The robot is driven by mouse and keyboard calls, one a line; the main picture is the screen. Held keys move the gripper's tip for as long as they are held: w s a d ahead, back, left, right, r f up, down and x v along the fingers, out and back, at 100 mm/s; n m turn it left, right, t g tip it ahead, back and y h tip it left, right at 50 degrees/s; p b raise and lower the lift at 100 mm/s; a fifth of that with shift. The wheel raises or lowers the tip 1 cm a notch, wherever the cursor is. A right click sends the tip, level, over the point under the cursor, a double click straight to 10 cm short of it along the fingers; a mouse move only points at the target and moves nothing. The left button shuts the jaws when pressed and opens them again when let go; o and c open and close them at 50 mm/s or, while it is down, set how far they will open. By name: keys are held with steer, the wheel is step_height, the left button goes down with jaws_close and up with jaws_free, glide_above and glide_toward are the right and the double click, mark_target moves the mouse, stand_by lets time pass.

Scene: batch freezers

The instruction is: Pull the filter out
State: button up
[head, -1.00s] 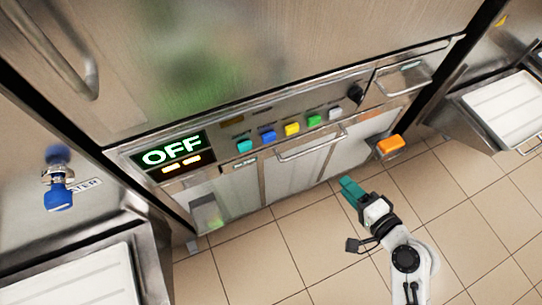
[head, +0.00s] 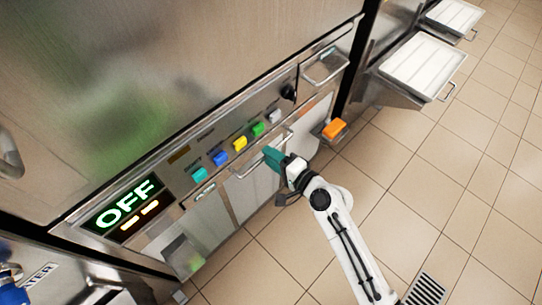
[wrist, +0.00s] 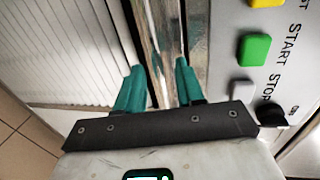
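The filter (head: 248,196) is a pale ribbed front panel low on the steel machine; its ribs show in the wrist view (wrist: 50,40). A thin metal bar handle (head: 245,172) runs along its top edge. My gripper (head: 273,157) with teal fingers is at the right part of this handle. In the wrist view my gripper (wrist: 155,85) is open, its two fingers apart on either side of a shiny metal strip. I cannot tell if the fingers touch the handle.
Above the filter are coloured buttons, including a green one (head: 258,129), and a display (head: 125,207) reading OFF. To the right are an orange block (head: 334,129) and another bar handle (head: 325,68). White trays (head: 423,66) jut out further right.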

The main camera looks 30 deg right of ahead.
steer(key=shift+w, duration=0.25)
steer(key=shift+c, duration=0.5)
jaws_close()
